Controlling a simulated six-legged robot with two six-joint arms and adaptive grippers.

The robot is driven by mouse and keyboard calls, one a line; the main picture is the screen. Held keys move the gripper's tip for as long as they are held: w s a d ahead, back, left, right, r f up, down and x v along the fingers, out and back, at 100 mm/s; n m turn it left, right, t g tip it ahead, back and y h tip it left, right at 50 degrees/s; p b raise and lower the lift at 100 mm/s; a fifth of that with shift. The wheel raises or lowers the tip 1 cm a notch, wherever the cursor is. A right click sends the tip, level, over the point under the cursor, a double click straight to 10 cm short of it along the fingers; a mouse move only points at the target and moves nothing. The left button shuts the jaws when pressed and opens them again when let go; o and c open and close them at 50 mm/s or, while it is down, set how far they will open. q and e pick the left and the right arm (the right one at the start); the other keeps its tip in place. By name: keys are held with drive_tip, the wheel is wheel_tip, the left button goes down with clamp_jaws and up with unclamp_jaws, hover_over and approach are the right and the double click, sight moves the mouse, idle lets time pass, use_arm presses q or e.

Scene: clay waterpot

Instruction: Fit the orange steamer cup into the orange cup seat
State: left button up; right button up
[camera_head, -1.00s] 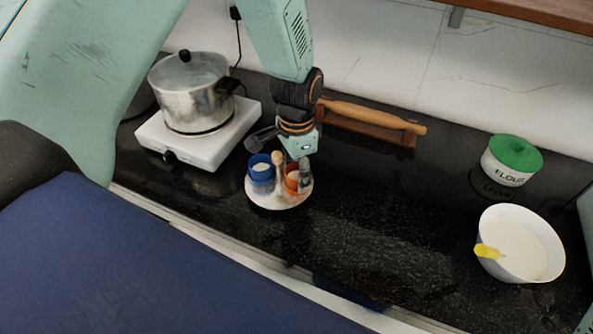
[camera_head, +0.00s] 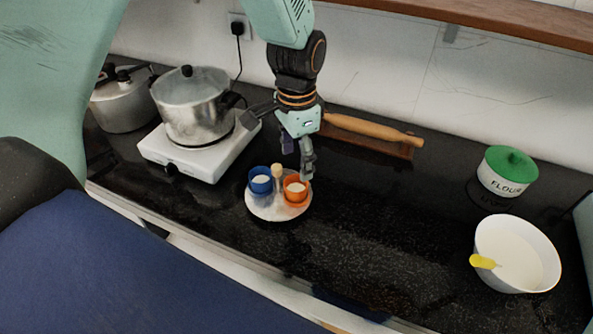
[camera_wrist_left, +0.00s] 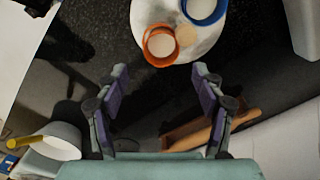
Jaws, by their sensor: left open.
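The orange cup (camera_head: 296,193) has pale contents and stands on the right of a round white plate (camera_head: 268,213). In the left wrist view, the orange cup (camera_wrist_left: 160,46) shows two offset orange rims, one apparently the cup seat; I cannot tell how deep or level the cup sits. A blue cup (camera_head: 260,181) stands beside it, with a wooden peg (camera_head: 277,171) between and behind them. My left gripper (camera_head: 284,146) is open and empty, just above and behind the orange cup. In its wrist view the fingers (camera_wrist_left: 160,72) are spread, apart from the cup.
A metal pot (camera_head: 193,108) on a white hotplate (camera_head: 215,160) stands left of the plate. A rolling pin (camera_head: 372,130) lies on its rack behind. A flour pot (camera_head: 506,172) and a white bowl (camera_head: 508,270) stand at right. The black counter (camera_head: 390,210) between is clear.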

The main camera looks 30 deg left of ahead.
use_arm(q)
wheel_tip(320, 180, up, 3)
drive_tip(key=shift+r, duration=0.2)
drive_tip(key=shift+a+f, duration=0.1)
drive_tip(key=shift+a, duration=0.05)
idle(0.3)
